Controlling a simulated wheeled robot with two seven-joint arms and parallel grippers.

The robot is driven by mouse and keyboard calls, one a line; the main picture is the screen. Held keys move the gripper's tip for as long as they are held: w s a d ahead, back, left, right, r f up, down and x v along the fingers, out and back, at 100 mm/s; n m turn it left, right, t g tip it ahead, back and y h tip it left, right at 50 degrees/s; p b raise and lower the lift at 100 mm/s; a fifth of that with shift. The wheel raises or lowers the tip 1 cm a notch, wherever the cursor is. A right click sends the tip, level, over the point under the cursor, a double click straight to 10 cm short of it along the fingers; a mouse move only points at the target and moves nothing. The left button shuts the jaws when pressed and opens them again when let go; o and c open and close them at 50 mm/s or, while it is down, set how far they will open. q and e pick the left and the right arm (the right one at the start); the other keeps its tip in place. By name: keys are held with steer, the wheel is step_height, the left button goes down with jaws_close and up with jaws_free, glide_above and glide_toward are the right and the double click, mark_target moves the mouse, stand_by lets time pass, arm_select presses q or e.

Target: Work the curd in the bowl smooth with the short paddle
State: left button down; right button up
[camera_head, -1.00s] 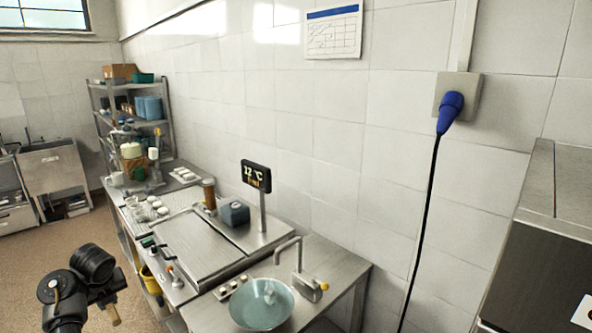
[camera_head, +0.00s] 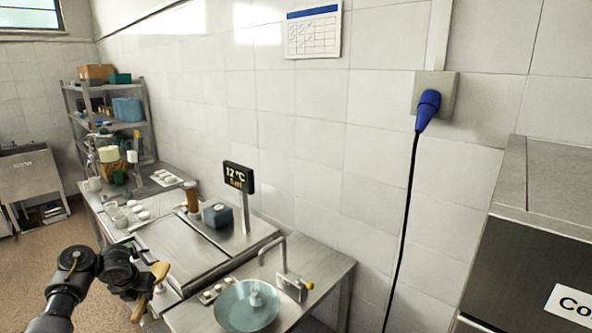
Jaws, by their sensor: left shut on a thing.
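A pale teal bowl (camera_head: 232,315) stands on the steel counter at the bottom of the head view. A small pale lump (camera_head: 256,298), perhaps the curd, shows in it. My left gripper (camera_head: 149,281) is to the left of the bowl and apart from it. It is shut on a tan wooden piece (camera_head: 139,308), which looks like the short paddle. Part of the piece sticks out above the jaws and part hangs below. The fingertips are small and partly hidden by the dark wrist. My right gripper is out of view.
A steel tap (camera_head: 275,242) stands right behind the bowl. A small tray of white pieces (camera_head: 216,290) lies left of it. A display on a post (camera_head: 240,177) and a grey-blue box (camera_head: 217,215) stand farther back. A dark steel cabinet (camera_head: 535,240) is at the right.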

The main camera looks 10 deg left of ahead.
arm_select(q)
steer(key=w+d+r+m+h, duration=0.1)
steer(key=d+r+m+h, duration=0.15)
steer(key=d+m, duration=0.35)
steer(key=w+d+r+m+h, duration=0.1)
steer(key=d+r+m, duration=0.25)
steer(key=d, duration=0.55)
steer(key=s+d+r+m+g+h, duration=0.1)
steer(key=s+d+r+m+g, duration=0.2)
steer(key=d, duration=0.5)
steer(key=s+d+r+m, duration=0.3)
steer(key=d+r+m, duration=0.25)
steer(key=d, duration=0.25)
steer(key=s+d+r+m+g+h, duration=0.1)
steer(key=s+d+r+m+g, duration=0.15)
steer(key=d+m, duration=0.4)
steer(key=s+d+f+m, duration=0.2)
steer(key=s+d, duration=0.1)
steer(key=s, duration=0.4)
steer(key=s+a+f+m+g+y, duration=0.1)
steer(key=s+a+f+m+g, duration=0.15)
steer(key=s+a, duration=0.45)
step_height(320, 180, down, 14)
steer(key=w+a+t+b, duration=0.1)
steer(key=a+b, duration=0.1)
steer(key=b, duration=1.2)
steer(key=shift+w+f+n, duration=0.2)
steer(key=shift+w+n, duration=0.1)
